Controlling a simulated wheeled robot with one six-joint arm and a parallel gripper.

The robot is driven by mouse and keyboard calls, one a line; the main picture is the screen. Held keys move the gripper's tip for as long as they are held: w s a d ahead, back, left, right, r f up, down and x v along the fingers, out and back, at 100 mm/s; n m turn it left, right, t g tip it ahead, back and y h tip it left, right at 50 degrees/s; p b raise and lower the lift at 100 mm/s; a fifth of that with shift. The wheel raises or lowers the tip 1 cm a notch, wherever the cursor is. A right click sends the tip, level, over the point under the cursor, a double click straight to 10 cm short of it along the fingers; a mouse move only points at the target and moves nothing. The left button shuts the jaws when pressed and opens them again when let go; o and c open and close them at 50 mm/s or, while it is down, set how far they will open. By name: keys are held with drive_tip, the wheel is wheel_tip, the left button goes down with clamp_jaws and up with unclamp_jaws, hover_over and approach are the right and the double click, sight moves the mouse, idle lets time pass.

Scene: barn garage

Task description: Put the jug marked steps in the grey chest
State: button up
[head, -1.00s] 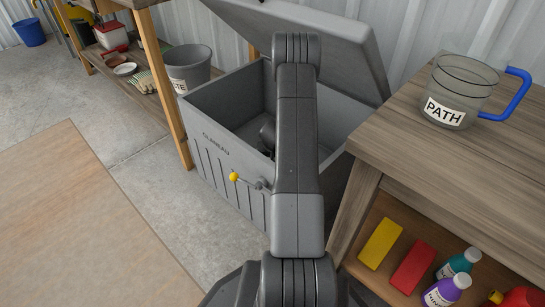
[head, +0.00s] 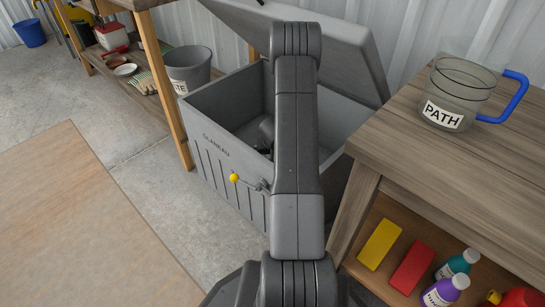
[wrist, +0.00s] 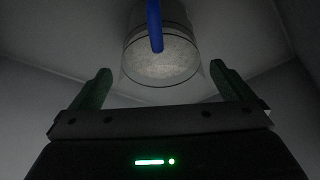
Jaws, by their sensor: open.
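The grey chest (head: 222,170) stands on the floor with its lid (head: 345,45) raised. My arm reaches down into it, and my gripper is hidden from the head view. In the wrist view, my gripper (wrist: 160,72) is open, with its two fingers apart. A clear jug (wrist: 175,62) with a blue handle (wrist: 155,25) is just beyond and between the fingertips, inside the pale chest walls. No finger is seen closed on it. Its label does not show, so I cannot read its marking. Another clear jug (head: 450,97), with a blue handle and marked PATH, stands on the wooden bench.
The wooden bench (head: 420,150) stands close to the chest's right, with coloured blocks and bottles on its lower shelf. A wooden tabletop (head: 80,230) is at front left. A yellow-knobbed latch (head: 235,178) juts from the chest front.

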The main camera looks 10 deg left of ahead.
drive_tip(key=shift+p+v, duration=0.35)
drive_tip(key=shift+v, duration=1.55)
